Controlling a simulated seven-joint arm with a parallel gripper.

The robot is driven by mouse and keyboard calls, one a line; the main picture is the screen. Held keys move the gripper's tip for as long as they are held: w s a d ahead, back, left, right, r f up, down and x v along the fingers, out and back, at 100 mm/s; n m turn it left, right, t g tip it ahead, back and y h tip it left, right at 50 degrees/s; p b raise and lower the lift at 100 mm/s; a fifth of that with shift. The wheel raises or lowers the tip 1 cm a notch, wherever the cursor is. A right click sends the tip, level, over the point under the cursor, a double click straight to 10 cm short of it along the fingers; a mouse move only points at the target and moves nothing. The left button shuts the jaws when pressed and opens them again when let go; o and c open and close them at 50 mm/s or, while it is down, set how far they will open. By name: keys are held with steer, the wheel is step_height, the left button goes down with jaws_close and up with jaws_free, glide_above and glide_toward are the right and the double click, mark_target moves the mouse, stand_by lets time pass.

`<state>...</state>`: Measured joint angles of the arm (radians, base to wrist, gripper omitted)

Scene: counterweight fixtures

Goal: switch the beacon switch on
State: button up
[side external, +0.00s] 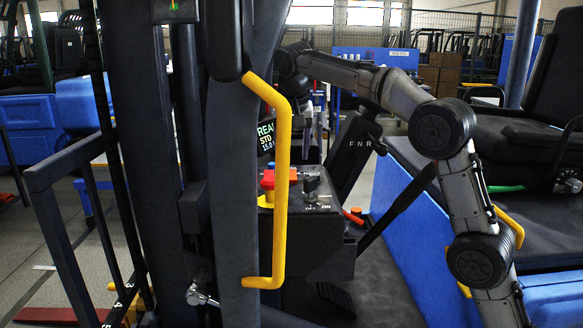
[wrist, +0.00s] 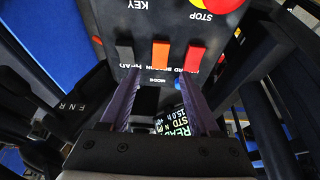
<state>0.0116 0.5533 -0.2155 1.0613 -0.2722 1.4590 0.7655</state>
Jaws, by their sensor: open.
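The beacon switch (wrist: 161,54) is an orange rocker in the middle of a row on the dark console panel in the wrist view. A black rocker (wrist: 125,52) is on its left and a red rocker (wrist: 194,60) on its right. I cannot tell which way the orange rocker is tipped. My gripper (wrist: 162,80) is open and empty, its two purple fingers apart, pointing towards the row with the orange rocker between their lines.
The red stop button (side external: 268,180) and key switch (side external: 312,186) stand on the console top (side external: 318,204). A yellow grab bar (side external: 283,190) rises in front of the console. A display (wrist: 175,128) shows between my fingers. A dark F-N-R lever panel (side external: 356,150) stands close by.

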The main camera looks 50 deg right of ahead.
mark_target(291, 174)
steer(key=x, duration=0.5)
steer(key=shift+w+d+f, duration=0.1)
steer(key=shift+f, duration=0.25)
jaws_close()
